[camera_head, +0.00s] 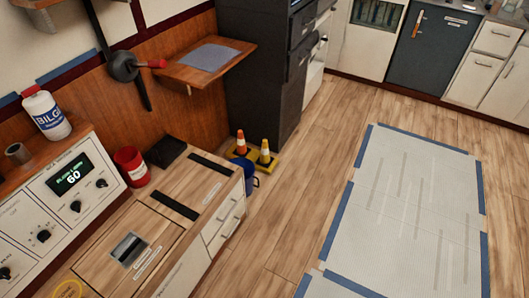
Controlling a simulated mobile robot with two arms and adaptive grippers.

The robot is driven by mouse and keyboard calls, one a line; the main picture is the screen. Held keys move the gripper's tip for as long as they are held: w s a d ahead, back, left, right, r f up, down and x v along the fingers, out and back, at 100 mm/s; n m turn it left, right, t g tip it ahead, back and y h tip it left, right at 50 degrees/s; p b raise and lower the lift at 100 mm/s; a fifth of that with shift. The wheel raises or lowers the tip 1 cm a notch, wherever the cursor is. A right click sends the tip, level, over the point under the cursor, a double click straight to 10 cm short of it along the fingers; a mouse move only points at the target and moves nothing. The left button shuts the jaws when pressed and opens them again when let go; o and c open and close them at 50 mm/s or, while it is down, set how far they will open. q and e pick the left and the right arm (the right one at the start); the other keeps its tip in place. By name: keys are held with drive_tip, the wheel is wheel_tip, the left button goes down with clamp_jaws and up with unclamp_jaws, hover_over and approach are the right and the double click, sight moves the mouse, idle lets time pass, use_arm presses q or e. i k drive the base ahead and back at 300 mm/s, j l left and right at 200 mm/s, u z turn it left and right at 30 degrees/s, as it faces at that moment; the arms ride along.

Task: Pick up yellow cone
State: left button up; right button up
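Two small striped cones stand close together on the floor beside the tall dark cabinet. The right cone (265,152) looks yellow-orange with a white band. The left cone (240,143) looks more red-orange and white. A yellow base or tray (238,163) shows under or beside them; I cannot tell which. Neither of my grippers is in view.
A blue bucket-like object (251,184) stands just in front of the cones, beside the wooden-topped counter (210,208). The tall dark cabinet (262,85) rises behind them. A pale mat with blue edges (400,220) lies to the right. Wooden floor (305,175) between is clear.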

sight(264, 160)
drive_tip(key=i+l+u, duration=0.1)
drive_tip(key=i+l, duration=0.25)
drive_tip(key=i+l+u, duration=0.15)
drive_tip(key=i+l, duration=0.2)
drive_tip(key=i+l+u, duration=0.1)
drive_tip(key=i+l, duration=0.2)
drive_tip(key=l, duration=0.25)
drive_tip(key=i+l+u, duration=0.1)
drive_tip(key=i+l, duration=0.2)
drive_tip(key=l, duration=0.2)
